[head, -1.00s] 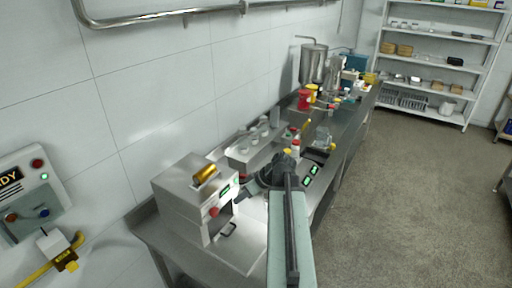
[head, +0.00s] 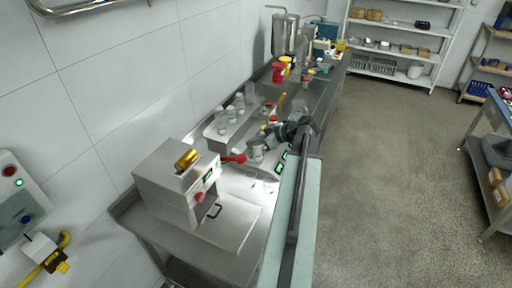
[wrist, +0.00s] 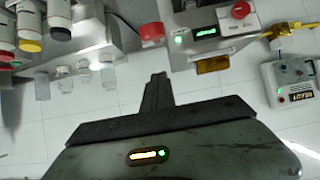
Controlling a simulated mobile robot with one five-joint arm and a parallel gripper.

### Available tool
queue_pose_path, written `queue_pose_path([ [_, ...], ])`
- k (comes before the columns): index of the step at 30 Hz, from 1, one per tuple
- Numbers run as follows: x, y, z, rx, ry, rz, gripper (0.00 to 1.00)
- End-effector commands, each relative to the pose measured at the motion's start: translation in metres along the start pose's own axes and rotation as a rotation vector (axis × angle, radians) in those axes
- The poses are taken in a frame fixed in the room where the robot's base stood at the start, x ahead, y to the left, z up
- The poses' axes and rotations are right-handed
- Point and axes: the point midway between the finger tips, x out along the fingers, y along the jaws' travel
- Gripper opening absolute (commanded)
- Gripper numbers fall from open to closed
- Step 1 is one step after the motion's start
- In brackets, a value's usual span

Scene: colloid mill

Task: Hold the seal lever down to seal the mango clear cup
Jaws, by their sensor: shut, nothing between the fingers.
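The sealing machine (head: 176,190) is a pale metal box on the near end of the steel counter. It has a gold film roll (head: 187,159) on top, a green display and a red button on its front. Its red lever (head: 233,158) sticks out to the right. In the wrist view the machine (wrist: 198,22) is at the top, with the lever's red end (wrist: 151,34) beside it. My gripper (wrist: 157,80) is shut and empty, apart from the lever in that view. In the head view it is near the lever's right side. I cannot make out the mango cup.
A raised rack with clear cups (head: 239,103) stands behind the lever against the wall. Bottles and a steel hopper (head: 284,36) stand farther along the counter. A wall control box (head: 20,195) is at left.

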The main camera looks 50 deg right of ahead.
Motion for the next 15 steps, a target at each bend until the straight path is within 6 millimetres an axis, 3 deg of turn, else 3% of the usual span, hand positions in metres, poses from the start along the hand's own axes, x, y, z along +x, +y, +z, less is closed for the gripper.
queue_pose_path([
  [1,0.017,0.000,0.006,-0.002,0.000,-0.003,0.00],
  [8,0.066,0.001,0.005,-0.002,-0.001,-0.001,0.00],
  [10,0.070,0.001,0.021,0.001,-0.001,0.002,0.00],
  [15,0.072,0.000,0.037,0.001,-0.001,0.001,0.00],
])
